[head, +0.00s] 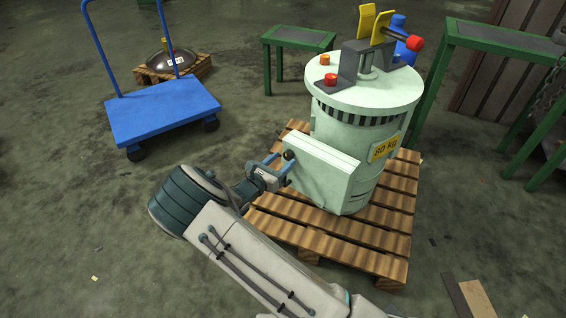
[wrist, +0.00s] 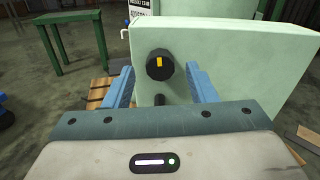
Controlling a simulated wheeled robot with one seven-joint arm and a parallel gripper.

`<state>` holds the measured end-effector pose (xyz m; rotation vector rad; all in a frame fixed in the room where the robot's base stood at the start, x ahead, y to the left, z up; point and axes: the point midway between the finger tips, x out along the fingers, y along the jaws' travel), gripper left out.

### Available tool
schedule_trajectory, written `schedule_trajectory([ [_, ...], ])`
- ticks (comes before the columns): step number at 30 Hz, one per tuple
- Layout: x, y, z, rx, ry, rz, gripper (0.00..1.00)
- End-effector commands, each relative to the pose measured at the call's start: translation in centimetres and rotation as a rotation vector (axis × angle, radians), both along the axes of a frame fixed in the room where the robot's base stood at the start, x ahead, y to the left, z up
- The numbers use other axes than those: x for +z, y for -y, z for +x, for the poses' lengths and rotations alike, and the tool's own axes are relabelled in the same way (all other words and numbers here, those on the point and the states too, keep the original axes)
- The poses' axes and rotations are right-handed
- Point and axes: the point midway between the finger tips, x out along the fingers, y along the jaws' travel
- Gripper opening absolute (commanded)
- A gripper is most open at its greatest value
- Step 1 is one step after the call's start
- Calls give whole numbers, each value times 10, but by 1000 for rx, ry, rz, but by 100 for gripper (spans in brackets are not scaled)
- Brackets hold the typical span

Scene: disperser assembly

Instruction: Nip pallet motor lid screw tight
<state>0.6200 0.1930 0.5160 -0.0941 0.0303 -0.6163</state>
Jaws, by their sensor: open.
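The pale green motor (head: 365,140) stands upright on the wooden pallet (head: 345,245). A flat box with a lid (head: 322,172) juts from its side; the lid's face fills much of the wrist view (wrist: 245,85). The lid screw is a round black knob (wrist: 160,64) with a yellow mark; in the head view it is a small dark knob (head: 289,155) at the box's left side. My gripper (head: 280,166) is open at the lid. In the wrist view its blue fingers (wrist: 162,75) stand left and right of the knob, with gaps on both sides. Fingertip depth is hard to judge.
A blue cart (head: 160,110) stands at the left. Green tables (head: 300,38) stand behind the motor and at the right (head: 500,40). A dome on a small pallet (head: 190,75) lies at the back.

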Motion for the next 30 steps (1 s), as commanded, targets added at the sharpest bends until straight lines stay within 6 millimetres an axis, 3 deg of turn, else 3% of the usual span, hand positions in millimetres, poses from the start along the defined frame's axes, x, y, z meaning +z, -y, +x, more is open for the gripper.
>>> schedule_trajectory([
  [13, 0, 8, 11, 0, 0, -1, 51],
  [14, 0, 8, 11, 0, 0, -1, 46],
  [18, 0, 8, 10, 0, -1, -1, 7],
  [30, 0, 8, 10, 0, 28, 40, 6],
])
